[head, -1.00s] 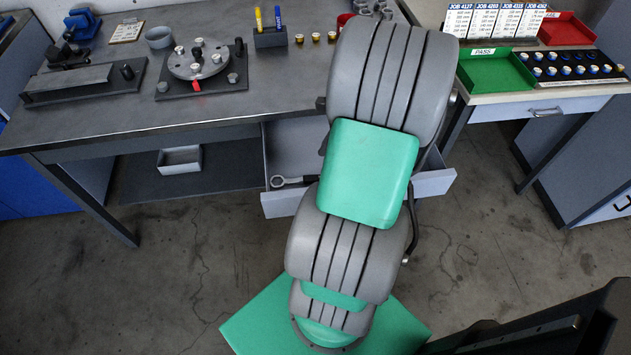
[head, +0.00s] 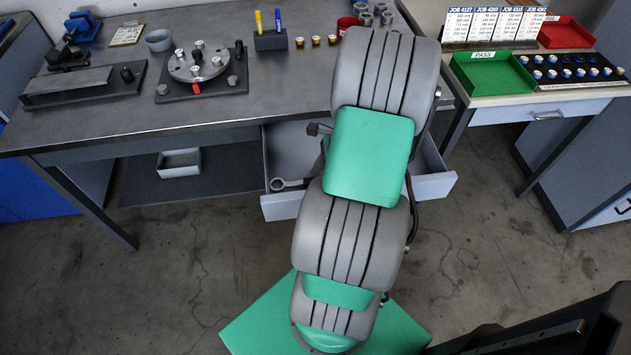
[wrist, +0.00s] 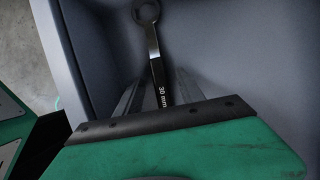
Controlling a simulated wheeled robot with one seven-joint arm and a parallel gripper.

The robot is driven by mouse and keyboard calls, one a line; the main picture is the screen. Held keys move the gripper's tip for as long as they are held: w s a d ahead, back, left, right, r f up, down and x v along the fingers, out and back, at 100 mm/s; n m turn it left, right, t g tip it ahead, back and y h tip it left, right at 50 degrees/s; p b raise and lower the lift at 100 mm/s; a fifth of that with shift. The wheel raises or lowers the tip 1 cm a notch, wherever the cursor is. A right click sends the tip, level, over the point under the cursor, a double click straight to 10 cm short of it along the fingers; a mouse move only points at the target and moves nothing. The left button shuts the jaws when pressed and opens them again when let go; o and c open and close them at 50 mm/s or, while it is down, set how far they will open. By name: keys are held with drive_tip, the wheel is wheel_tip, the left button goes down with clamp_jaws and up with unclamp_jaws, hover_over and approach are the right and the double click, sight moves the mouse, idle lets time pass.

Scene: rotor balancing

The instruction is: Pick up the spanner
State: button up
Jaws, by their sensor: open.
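The spanner (head: 288,184) lies in the open grey drawer (head: 285,208) under the bench. Its ring end shows at the drawer's left front, and my arm hides the rest in the head view. In the wrist view, the dark spanner (wrist: 153,48) has its ring end away from me, and its shaft is marked "30 mm". My gripper (wrist: 157,82) is open, with its grey fingers on either side of the shaft. The wrist view does not show clearly whether they touch it. The near end of the spanner is hidden behind my gripper's body.
The drawer's left wall (wrist: 68,50) stands close beside my gripper. The bench top (head: 200,115) overhangs the drawer and carries a rotor fixture (head: 198,68). A small white bin (head: 180,162) sits on the lower shelf. A side table with a green tray (head: 492,72) stands right.

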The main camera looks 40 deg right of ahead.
drive_tip(key=shift+f, duration=0.1)
drive_tip(key=shift+c, duration=0.3)
clamp_jaws()
idle(0.9)
